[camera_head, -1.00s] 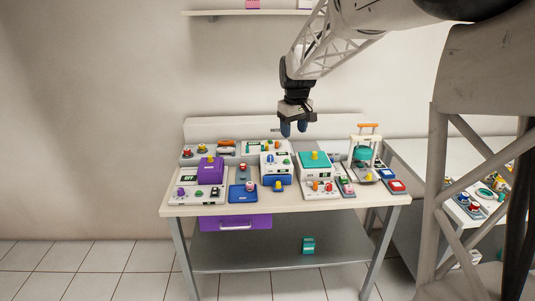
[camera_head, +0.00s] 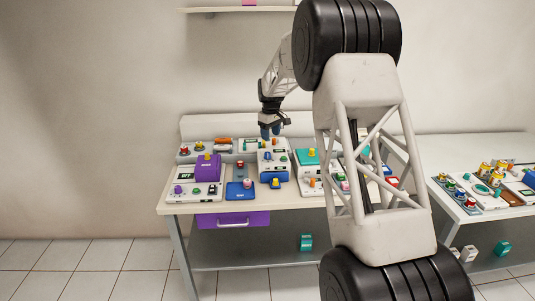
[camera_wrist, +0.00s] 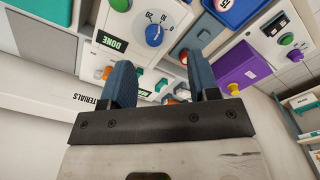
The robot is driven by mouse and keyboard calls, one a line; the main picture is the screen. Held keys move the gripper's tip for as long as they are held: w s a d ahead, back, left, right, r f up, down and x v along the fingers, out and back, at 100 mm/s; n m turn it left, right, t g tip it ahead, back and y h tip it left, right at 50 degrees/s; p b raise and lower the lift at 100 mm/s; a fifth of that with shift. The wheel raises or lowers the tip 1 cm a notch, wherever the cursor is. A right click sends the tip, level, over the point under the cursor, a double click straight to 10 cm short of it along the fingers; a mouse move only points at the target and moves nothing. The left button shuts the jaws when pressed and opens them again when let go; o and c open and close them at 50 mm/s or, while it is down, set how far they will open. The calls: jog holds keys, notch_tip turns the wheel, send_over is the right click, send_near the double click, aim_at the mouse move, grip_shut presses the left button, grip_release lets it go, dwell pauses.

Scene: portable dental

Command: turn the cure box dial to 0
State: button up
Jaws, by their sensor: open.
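A white panel with a round blue dial (camera_wrist: 154,36) and printed numbers, 10 and 20 among them, shows at the top of the wrist view. A green display reading DONE (camera_wrist: 111,41) sits beside the dial. I take this as the cure box, but no name label is readable; the dial's exact setting is not clear. In the head view it seems to be the white and blue unit (camera_head: 273,163) mid-bench, its dial too small to read. My gripper (camera_head: 270,133) is open and empty above the back of this unit. In the wrist view its blue fingers (camera_wrist: 163,80) stand apart, clear of the dial.
A purple box (camera_head: 208,168) stands left on the bench and a teal-topped unit (camera_head: 308,157) stands right. Small knobs and buttons crowd the bench. A back ledge (camera_head: 200,127) runs behind. My arm hides the bench's right part.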

aim_at(268, 153)
jog(key=shift+n, duration=0.3)
jog(key=w+f, duration=0.1)
jog(key=w, duration=0.1)
jog(key=w+a+f, duration=0.1)
jog(key=f, duration=0.1)
jog(key=shift+w+f, duration=0.3)
jog(key=shift+w, duration=0.1)
jog(key=shift+f, duration=0.1)
jog(key=shift+f, duration=3.8)
jog(key=c, duration=0.9)
